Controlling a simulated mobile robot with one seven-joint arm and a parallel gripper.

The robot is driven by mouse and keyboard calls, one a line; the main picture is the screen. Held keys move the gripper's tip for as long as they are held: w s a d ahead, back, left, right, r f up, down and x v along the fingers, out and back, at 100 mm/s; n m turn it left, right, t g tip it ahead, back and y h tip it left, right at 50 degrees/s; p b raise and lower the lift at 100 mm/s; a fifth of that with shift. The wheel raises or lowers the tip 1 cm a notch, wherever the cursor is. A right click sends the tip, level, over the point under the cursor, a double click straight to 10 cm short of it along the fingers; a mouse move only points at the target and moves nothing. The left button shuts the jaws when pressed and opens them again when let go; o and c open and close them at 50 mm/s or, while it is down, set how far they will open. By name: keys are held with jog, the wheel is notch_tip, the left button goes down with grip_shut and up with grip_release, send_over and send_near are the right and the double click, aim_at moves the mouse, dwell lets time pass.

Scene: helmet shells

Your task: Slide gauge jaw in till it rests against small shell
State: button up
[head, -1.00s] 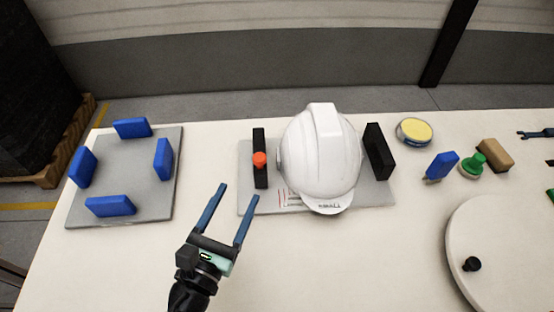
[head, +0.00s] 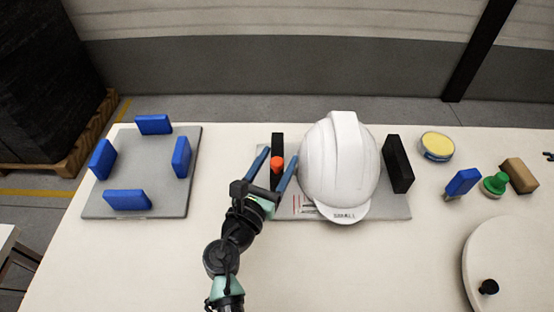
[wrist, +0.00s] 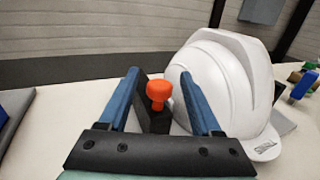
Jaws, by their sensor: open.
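The small shell is a white helmet (head: 338,165) marked SMALL, standing on a grey gauge plate (head: 396,208); it also shows in the wrist view (wrist: 228,85). The gauge jaw is a black upright block (head: 277,142) left of the shell, with a narrow gap between them. Its orange knob (head: 277,163) faces my side and shows in the wrist view (wrist: 158,92). My gripper (head: 280,152) is open, one blue finger on each side of the knob and jaw. The right finger lies between the knob and the shell. Finger contact with the knob cannot be told.
A second black block (head: 398,163) stands right of the shell. A grey plate (head: 150,175) with several blue blocks lies at the left. A yellow-topped tin (head: 436,145), blue piece, green knob and tan block lie right.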

grip_shut()
dwell(0.4)
dwell(1.1)
